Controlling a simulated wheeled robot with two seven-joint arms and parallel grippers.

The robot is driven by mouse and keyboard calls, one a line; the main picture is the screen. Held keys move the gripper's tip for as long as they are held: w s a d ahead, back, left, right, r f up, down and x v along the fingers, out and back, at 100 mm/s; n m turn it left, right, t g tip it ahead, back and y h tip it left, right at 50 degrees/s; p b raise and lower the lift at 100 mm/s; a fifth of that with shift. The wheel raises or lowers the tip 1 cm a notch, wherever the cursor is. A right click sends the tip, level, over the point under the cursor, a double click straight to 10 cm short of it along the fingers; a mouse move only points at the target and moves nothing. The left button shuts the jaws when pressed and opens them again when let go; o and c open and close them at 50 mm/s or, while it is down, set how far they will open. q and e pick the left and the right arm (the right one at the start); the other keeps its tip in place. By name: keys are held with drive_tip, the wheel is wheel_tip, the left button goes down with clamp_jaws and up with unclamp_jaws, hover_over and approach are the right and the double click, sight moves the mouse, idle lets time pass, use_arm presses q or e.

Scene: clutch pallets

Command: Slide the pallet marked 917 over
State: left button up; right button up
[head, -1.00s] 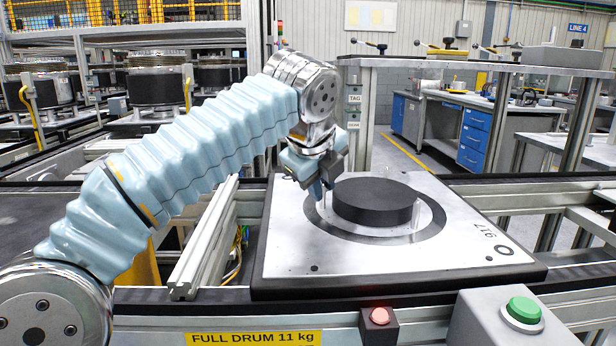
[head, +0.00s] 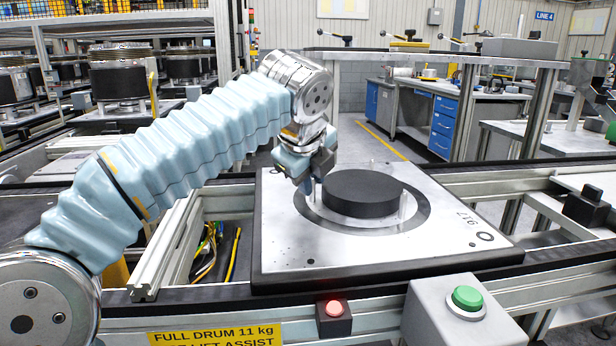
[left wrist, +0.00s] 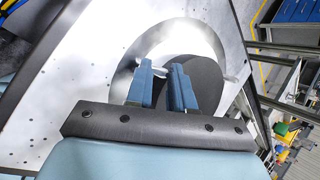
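The pallet marked 917 (head: 290,242) is a pale metal plate on a dark base, lying flat on the conveyor rails. A round black disc (head: 363,188) sits at its middle inside a dark ring, with upright metal pins beside it. My left gripper (head: 311,187) is at the disc's left side, low over the plate. In the left wrist view its blue fingers (left wrist: 162,88) stand either side of a metal pin (left wrist: 159,72) and appear closed on it. The plate (left wrist: 75,80) and disc (left wrist: 207,82) also show there. My right gripper is out of view.
An open gap with cables (head: 212,250) lies left of the pallet. The rails right of it look clear up to a black block (head: 587,206).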

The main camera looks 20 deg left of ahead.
use_arm(q)
drive_tip(key=shift+o, duration=1.1)
drive_tip(key=shift+w+d+f, duration=0.1)
drive_tip(key=shift+d+f, duration=0.2)
drive_tip(key=shift+d, duration=0.05)
drive_tip(key=shift+o, duration=0.2)
drive_tip(key=shift+w, duration=0.2)
drive_tip(key=shift+a, duration=0.1)
drive_tip(key=shift+s+r, duration=0.1)
drive_tip(key=shift+r, duration=0.05)
drive_tip(key=shift+s+r, duration=0.15)
drive_tip(key=shift+r, duration=0.15)
drive_tip(key=v, duration=1.3)
drive_tip(key=shift+p, duration=0.4)
